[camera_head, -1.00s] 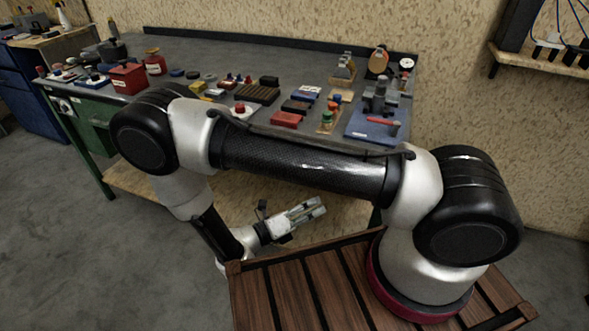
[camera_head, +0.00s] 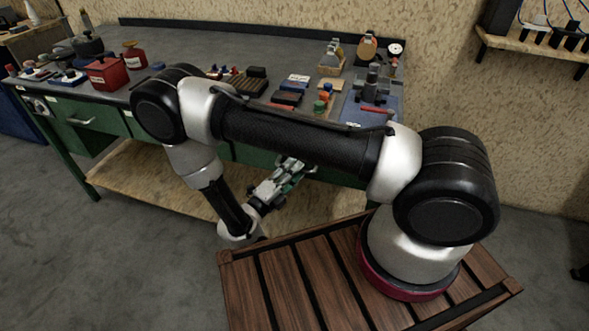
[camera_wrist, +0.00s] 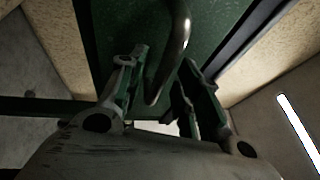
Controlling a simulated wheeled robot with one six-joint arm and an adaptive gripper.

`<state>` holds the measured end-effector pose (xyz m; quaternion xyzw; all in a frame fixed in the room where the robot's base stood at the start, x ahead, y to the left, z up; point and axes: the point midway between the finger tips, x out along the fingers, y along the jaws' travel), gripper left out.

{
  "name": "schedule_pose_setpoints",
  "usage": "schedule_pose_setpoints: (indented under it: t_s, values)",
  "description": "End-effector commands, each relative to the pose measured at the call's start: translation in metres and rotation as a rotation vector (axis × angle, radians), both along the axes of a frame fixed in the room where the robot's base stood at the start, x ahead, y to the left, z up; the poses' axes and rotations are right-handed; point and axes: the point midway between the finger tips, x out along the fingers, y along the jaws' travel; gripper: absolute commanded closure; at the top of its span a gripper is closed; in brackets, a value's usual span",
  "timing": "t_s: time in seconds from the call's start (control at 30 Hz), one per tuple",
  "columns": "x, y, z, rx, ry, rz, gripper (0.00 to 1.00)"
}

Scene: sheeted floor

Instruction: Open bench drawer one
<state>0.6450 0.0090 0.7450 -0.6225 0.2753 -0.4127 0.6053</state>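The workbench (camera_head: 230,55) has a green front with drawers. One green drawer (camera_head: 105,135) with a pale bar handle (camera_head: 82,121) shows at the left. My gripper (camera_head: 290,168) is at the bench's green front, below the worktop and partly behind my arm. In the wrist view a green drawer front (camera_wrist: 125,25) fills the upper middle, with a curved metal handle (camera_wrist: 180,35). My gripper (camera_wrist: 163,85) is open, with one finger on each side of the handle. I cannot tell whether either finger touches it. I see no drawer number.
Red boxes (camera_head: 107,73), small blocks and tools lie on the worktop. A wooden lower shelf (camera_head: 140,185) runs under the bench. A wall shelf (camera_head: 530,47) is at the upper right.

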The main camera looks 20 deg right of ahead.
Motion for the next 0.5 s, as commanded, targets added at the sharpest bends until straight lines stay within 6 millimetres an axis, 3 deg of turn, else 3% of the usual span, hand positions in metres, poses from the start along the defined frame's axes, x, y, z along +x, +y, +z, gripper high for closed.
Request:
schedule_pose_setpoints:
  t_s: [0.37, 0.5]
  values:
    - [0.0048, -0.0084, 0.0019, 0.000, -0.001, 0.001, 0.66]
    - [0.0048, -0.0083, 0.0019, 0.000, -0.001, 0.001, 0.90]
